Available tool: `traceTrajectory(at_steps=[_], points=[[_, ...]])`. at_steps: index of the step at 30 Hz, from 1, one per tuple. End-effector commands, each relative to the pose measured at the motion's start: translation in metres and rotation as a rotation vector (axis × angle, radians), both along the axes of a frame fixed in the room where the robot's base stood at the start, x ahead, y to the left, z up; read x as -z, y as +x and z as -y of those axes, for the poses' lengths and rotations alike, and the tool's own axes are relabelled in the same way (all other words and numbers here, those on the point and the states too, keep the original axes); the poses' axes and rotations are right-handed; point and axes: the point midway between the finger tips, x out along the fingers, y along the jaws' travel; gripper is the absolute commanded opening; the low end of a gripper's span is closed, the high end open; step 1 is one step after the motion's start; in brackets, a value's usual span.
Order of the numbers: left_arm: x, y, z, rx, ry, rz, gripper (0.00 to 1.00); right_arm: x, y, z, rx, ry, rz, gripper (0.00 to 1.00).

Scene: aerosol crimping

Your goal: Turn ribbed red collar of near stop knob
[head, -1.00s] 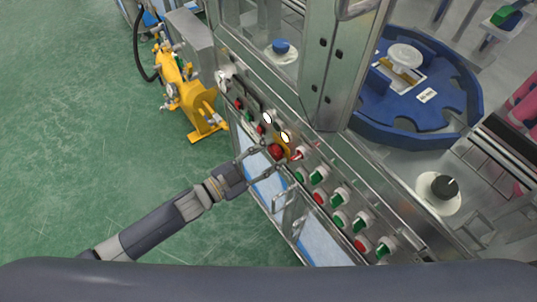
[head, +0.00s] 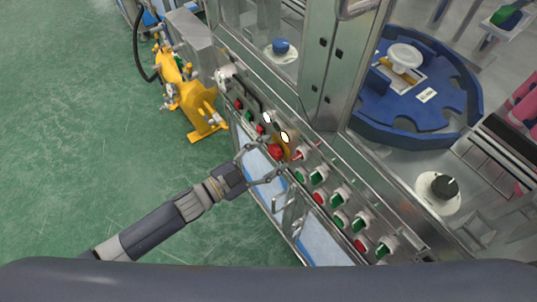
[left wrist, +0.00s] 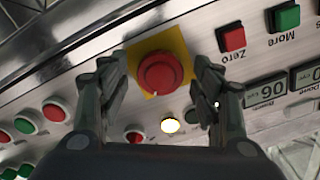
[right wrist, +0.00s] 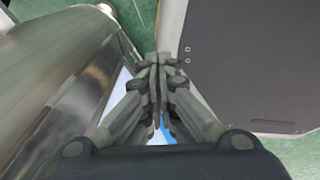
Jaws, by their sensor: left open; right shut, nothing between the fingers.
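The near stop knob is a round red mushroom knob (head: 276,152) on a yellow plate on the sloped control panel. The left wrist view shows the knob (left wrist: 160,73) face on, with the yellow plate (left wrist: 178,44) around it. My left gripper (head: 264,162) is open just in front of the knob. In the left wrist view its fingers (left wrist: 161,82) stand on either side of the knob with a visible gap on each side. The ribs of the collar are too small to make out. My right gripper (right wrist: 158,68) is shut and empty, away from the knob.
Green and red buttons and switches (head: 340,195) line the panel close to the knob. Cabinet door handles (head: 281,203) stick out below. A yellow device (head: 190,98) stands on the green floor. A metal surface (right wrist: 55,80) lies left of my right gripper.

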Motion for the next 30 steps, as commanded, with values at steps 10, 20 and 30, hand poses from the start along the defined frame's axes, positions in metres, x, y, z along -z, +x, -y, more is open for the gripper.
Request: traceTrajectory(at_steps=[10, 20, 30], points=[[0.002, -0.027, -0.037, -0.001, 0.003, -0.004, 0.59, 0.000, 0.000, -0.001, 0.000, 0.001, 0.000, 0.00], [0.001, -0.062, -0.086, -0.001, 0.001, -0.003, 0.59, 0.000, 0.000, 0.000, 0.000, 0.001, 0.000, 0.00], [0.000, -0.071, -0.097, 0.000, -0.001, 0.001, 0.59, 0.000, 0.000, 0.000, 0.000, 0.001, 0.000, 0.00]])
